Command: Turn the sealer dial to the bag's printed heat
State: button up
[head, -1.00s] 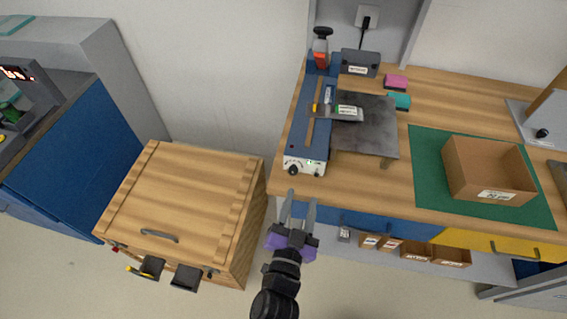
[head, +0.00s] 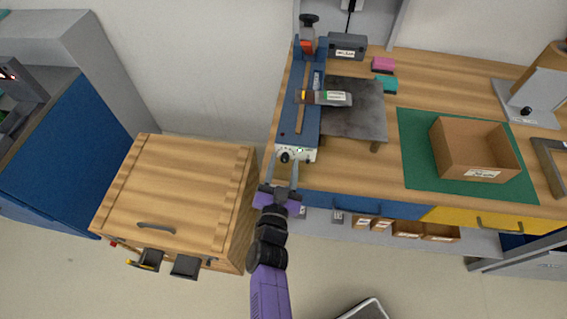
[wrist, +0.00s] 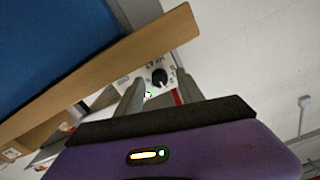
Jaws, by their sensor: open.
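The blue sealer (head: 308,110) stands at the left end of the wooden bench, with a white front panel. Its black dial (head: 285,157) is on the left of that panel, beside a small green light. The dial (wrist: 159,77) also shows in the wrist view, with small marks around it too small to read. A bag (head: 325,98) with a green-and-white label lies across the sealer bar and metal plate; its print is not legible. My gripper (head: 283,170) is open, its fingers pointing at the panel around the dial in the head view. Contact with the dial cannot be told.
A lidded wooden cart (head: 175,190) stands left of the bench. A cardboard box (head: 475,155) sits on a green mat (head: 415,150) at right. A grey metal plate (head: 365,120) adjoins the sealer. Blue and yellow drawer fronts (head: 470,220) lie below the bench edge.

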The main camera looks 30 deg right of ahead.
grip_shut()
jog(key=shift+f+m+b, duration=0.1)
jog(key=shift+m+b, duration=0.3)
jog(key=shift+b, duration=0.05)
jog(key=shift+m+b, duration=0.85)
jog(key=shift+m, duration=0.05)
jog(key=shift+m+b, duration=0.95)
jog(key=shift+m, duration=0.65)
grip_release()
